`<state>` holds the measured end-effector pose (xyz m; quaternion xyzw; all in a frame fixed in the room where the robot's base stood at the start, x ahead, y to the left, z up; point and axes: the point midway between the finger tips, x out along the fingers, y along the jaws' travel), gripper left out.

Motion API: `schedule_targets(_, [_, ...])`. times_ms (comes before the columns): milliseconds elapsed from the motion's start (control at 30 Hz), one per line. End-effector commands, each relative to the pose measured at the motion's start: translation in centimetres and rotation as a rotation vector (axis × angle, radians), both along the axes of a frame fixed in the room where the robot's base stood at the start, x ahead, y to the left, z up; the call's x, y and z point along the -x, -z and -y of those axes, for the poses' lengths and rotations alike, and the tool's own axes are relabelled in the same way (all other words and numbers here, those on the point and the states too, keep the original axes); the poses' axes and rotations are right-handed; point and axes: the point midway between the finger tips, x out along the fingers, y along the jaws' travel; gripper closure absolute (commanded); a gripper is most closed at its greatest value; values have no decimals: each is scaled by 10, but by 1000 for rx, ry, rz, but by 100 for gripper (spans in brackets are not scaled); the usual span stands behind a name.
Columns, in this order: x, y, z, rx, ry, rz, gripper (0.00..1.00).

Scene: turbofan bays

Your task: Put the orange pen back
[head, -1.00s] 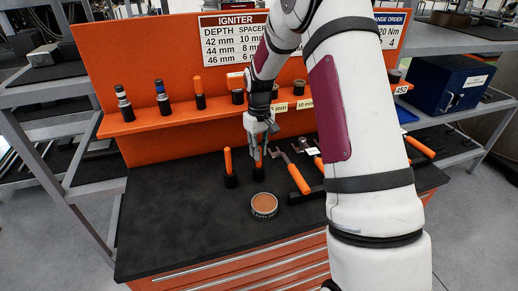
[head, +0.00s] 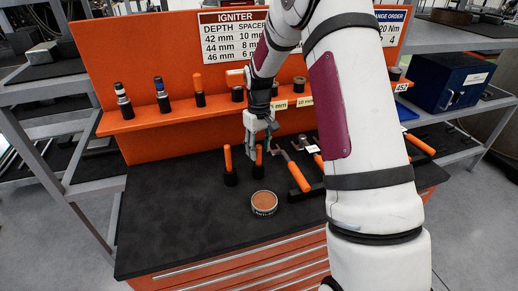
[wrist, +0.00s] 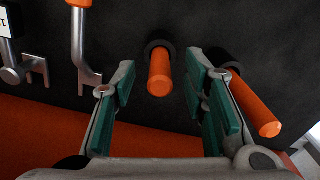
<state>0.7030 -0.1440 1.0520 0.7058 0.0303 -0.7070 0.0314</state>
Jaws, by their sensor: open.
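Two orange pens stand upright in black round holders on the dark bench top. One pen (head: 259,156) is below my gripper (head: 261,147). The other pen (head: 228,160) stands just to its left. In the wrist view, my gripper (wrist: 160,78) is open, with green-padded fingers on either side of one orange pen (wrist: 160,75) and clear gaps beside it. That pen's black holder (wrist: 160,46) shows at its far end. The second pen (wrist: 255,106) is outside the right finger, close to it and partly hidden by it.
A round tin (head: 264,203) stands in front of the pens. Orange-handled tools (head: 298,176) lie to the right. An orange shelf (head: 165,117) behind holds several small parts, including an orange-topped one (head: 199,90). The bench's front left is clear.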

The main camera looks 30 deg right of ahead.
Motion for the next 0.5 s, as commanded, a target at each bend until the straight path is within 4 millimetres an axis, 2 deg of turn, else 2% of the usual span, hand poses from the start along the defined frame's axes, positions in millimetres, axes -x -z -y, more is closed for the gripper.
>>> schedule_targets(500, [-1,-94,0,1,0,3,60])
